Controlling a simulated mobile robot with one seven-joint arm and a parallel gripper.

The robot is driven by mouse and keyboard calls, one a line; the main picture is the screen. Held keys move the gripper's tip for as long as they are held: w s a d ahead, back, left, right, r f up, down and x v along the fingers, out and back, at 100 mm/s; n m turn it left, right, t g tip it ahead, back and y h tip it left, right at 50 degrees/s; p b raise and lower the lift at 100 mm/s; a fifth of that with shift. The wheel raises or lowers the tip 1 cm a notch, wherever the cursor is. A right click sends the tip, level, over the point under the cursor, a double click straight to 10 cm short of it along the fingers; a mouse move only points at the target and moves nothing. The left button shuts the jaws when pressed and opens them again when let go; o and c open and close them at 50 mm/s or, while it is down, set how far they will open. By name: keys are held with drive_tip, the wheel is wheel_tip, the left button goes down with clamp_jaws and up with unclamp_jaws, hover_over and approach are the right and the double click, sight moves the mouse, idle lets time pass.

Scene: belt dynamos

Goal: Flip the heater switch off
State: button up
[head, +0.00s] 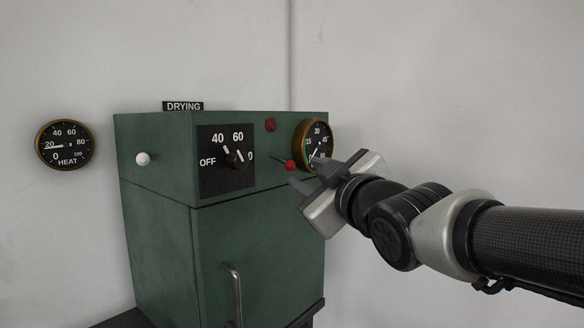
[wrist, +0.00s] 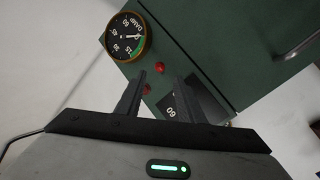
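The green drying cabinet (head: 165,165) has a small toggle lever with a red ball tip (head: 290,165) on its front, below left of the brass-rimmed gauge; I take it for the heater switch. Its stem leans right and slightly down in the head view. My gripper (head: 304,172) is open and empty, its fingertips close to the red tip. In the wrist view the fingers (wrist: 166,75) stand apart, with the red tip (wrist: 159,68) showing between and just beyond them. I cannot tell whether a finger touches it. A black dial (head: 237,159) marked OFF, 40, 60 sits to the left.
A red lamp (head: 270,125) sits above the lever. The brass-rimmed gauge (head: 316,143) is just behind my gripper. A white knob (head: 143,158) is on the cabinet's left face, a handle (head: 236,290) below. A HEAT gauge (head: 65,145) hangs on the wall.

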sight(293, 169)
drive_tip(key=x, duration=1)
drive_tip(key=shift+p, duration=0.4)
clamp_jaws()
drive_tip(key=shift+f+b, duration=0.15)
drive_tip(key=shift+b, duration=0.15)
